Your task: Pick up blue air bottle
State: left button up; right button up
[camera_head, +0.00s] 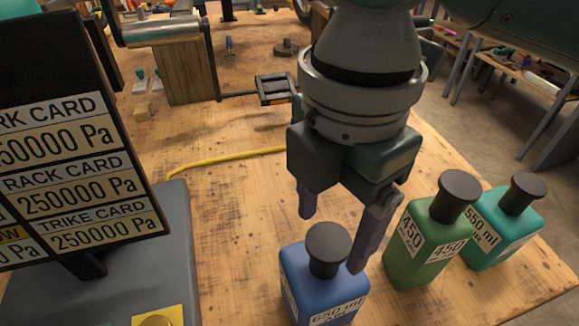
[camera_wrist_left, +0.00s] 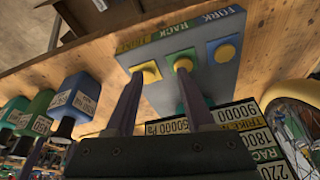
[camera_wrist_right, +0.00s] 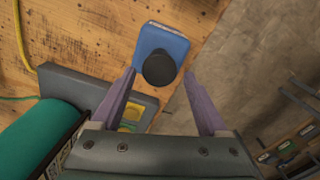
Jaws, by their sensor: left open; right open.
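The blue air bottle (camera_head: 322,283) stands upright on the wooden table at the front middle of the head view, with a black cap and a "650 ml" label. It also shows in the right wrist view (camera_wrist_right: 168,40), with its cap between and just beyond the fingertips. My right gripper (camera_head: 335,235) is open and empty, pointing down just behind and above the bottle. One finger overlaps the bottle's right edge in the head view; I cannot tell if they touch. My left gripper (camera_wrist_left: 158,80) is open in the left wrist view, over the button panel, holding nothing.
A green bottle (camera_head: 428,240) and a teal bottle (camera_head: 502,228) stand close right of the blue one. A grey panel (camera_wrist_left: 215,88) has yellow buttons and a pressure display (camera_head: 80,190) at the left. A yellow hose (camera_head: 225,159) lies behind. The table middle is mostly clear.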

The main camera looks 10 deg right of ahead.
aim_at(330, 240)
notch_tip(330, 240, down, 4)
jog(key=shift+f, duration=0.15)
grip_shut()
dwell(0.7)
jog(key=shift+w, duration=0.1)
